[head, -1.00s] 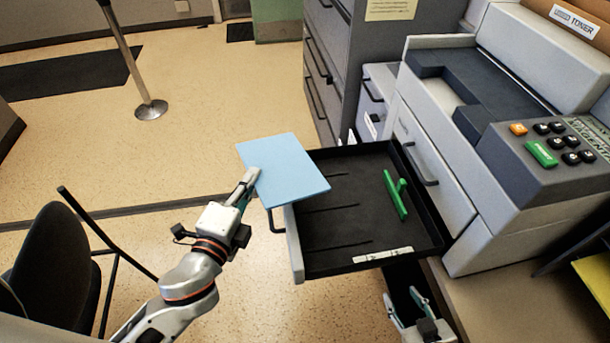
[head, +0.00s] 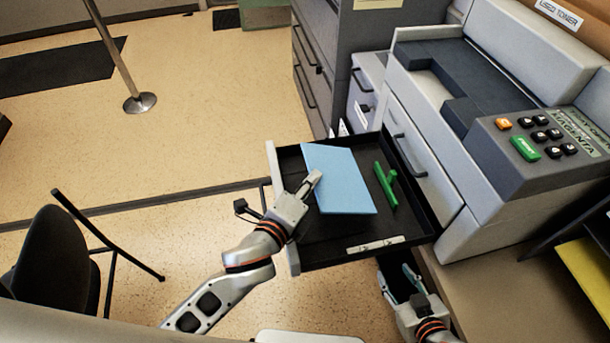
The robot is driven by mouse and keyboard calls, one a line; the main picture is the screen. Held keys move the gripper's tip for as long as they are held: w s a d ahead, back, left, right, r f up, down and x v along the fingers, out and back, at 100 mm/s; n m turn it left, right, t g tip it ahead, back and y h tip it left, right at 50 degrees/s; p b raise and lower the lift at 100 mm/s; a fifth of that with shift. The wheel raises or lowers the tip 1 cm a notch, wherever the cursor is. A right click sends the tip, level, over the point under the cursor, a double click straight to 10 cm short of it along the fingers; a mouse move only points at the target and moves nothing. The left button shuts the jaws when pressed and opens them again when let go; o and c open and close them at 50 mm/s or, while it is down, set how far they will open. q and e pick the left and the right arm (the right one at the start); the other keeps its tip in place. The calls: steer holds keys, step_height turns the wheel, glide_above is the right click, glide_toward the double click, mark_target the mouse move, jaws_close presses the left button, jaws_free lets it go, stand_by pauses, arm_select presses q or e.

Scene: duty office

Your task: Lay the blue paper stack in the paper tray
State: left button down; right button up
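The blue paper stack (head: 342,182) is a light blue slab over the left and middle part of the open paper tray (head: 408,216). It looks slightly tilted, and I cannot tell whether it touches the tray floor. My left gripper (head: 314,184) is shut on the stack's left edge, its far finger hidden under the paper. The tray is a black, shallow drawer pulled out of the printer, with a grey front on its left side. My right gripper (head: 402,282) is open and empty, below the tray's near edge.
A green guide (head: 386,186) stands in the tray, right of the stack. The grey printer (head: 470,150) with its button panel is on the right. A black chair (head: 50,255) stands at left. Open floor lies beyond the tray.

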mark_target(322, 183)
arm_select(q)
steer(key=shift+w+d+f+m+p, duration=0.2)
steer(key=shift+d+m+p, duration=0.1)
steer(key=shift+d, duration=0.2)
steer(key=shift+w+d, duration=0.1)
steer(key=shift+d, duration=0.15)
steer(key=shift+d+f+g+p, duration=0.15)
steer(key=shift+d+g+p, duration=0.05)
steer(key=shift+g+p, duration=0.15)
steer(key=shift+d+f+y, duration=0.15)
steer(key=shift+f+y, duration=0.15)
steer(key=shift+f, duration=0.05)
steer(key=shift+w+d+f+b, duration=0.1)
steer(key=shift+f+b, duration=0.2)
steer(key=shift+f, duration=0.05)
steer(key=shift+w+d+f+b, duration=0.1)
steer(key=shift+d+f+b, duration=0.1)
steer(key=shift+f, duration=0.25)
steer(key=shift+d+f+b, duration=0.1)
steer(key=shift+f+b, duration=0.1)
steer(key=shift+f, duration=0.2)
arm_select(e)
steer(key=shift+a, duration=0.15)
arm_select(q)
steer(key=shift+f, duration=0.1)
arm_select(e)
steer(key=shift+r, duration=0.2)
steer(key=shift+f, duration=0.3)
